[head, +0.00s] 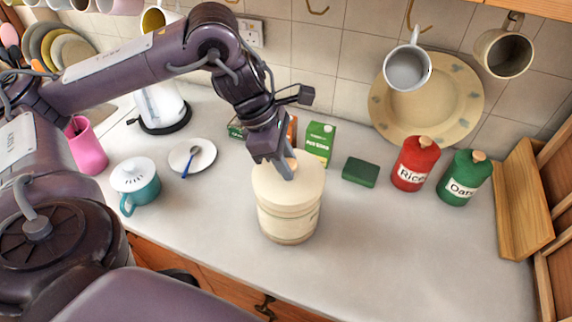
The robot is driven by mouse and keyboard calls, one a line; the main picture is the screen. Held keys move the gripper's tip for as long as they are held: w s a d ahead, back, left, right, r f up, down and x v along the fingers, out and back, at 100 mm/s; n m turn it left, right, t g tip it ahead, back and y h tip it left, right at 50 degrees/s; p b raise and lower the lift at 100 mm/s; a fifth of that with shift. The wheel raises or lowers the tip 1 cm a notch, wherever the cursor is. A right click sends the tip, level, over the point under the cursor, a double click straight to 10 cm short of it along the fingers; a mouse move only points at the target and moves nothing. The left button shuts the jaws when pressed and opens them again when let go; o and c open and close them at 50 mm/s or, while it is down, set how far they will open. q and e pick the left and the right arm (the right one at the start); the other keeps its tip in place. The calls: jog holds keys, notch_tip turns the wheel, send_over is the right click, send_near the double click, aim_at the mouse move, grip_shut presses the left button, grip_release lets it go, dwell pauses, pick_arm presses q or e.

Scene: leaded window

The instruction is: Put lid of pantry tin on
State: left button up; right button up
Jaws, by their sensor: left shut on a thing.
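The cream pantry tin (288,226) stands upright on the grey worktop, near the middle of the head view. Its round cream lid (305,188) is over the tin's mouth, lined up closely with it. I cannot tell whether the lid is fully seated or just above the rim. My left gripper (283,167) reaches down from above and is shut on the lid's wooden knob, which it partly hides. My right gripper is not in view.
Red (415,165) and green (463,178) canisters stand right of the tin, beyond a dark green block (360,172). A green carton (319,143) stands behind it. A saucer (192,157) and a lidded teal mug (137,184) are left. The front-right worktop is clear.

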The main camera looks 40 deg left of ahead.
pick_arm(q)
jog(key=shift+f, duration=0.4)
jog(key=shift+f, duration=0.1)
jog(key=o, duration=1)
jog(key=shift+r, duration=0.25)
jog(key=shift+a+r, duration=0.2)
jog(key=shift+r, duration=0.15)
jog(key=p+v, duration=0.1)
jog(key=v, duration=0.3)
jog(key=shift+d, duration=0.15)
jog(key=shift+p+v, duration=3.3)
jog(key=shift+v, duration=0.3)
